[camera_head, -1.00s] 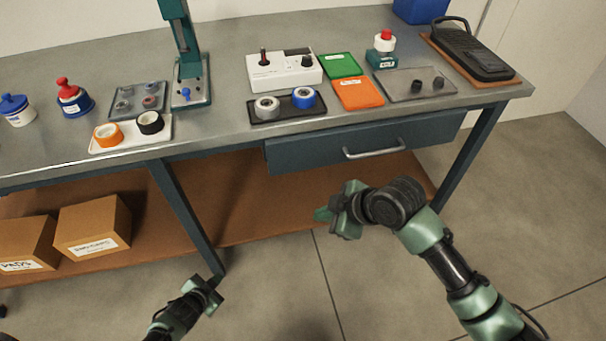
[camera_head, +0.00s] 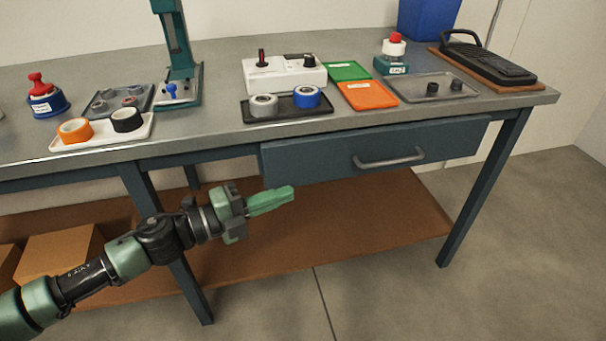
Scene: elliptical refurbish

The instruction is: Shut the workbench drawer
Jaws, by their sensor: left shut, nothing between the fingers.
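The workbench drawer (camera_head: 320,161) is a dark blue-grey front under the right half of the bench top, with a grey bar handle (camera_head: 390,160). No drawer inside shows; I cannot tell how far its front stands out from the frame. My left gripper (camera_head: 288,196) comes in from the left, with its green fingers shut and empty. It shows just below the drawer's lower left corner, left of the handle, and appears not to touch it. My right gripper is not in view.
A brown lower shelf (camera_head: 350,225), bench legs (camera_head: 487,185) and a cardboard box (camera_head: 60,252) are below. Floor in front is clear.

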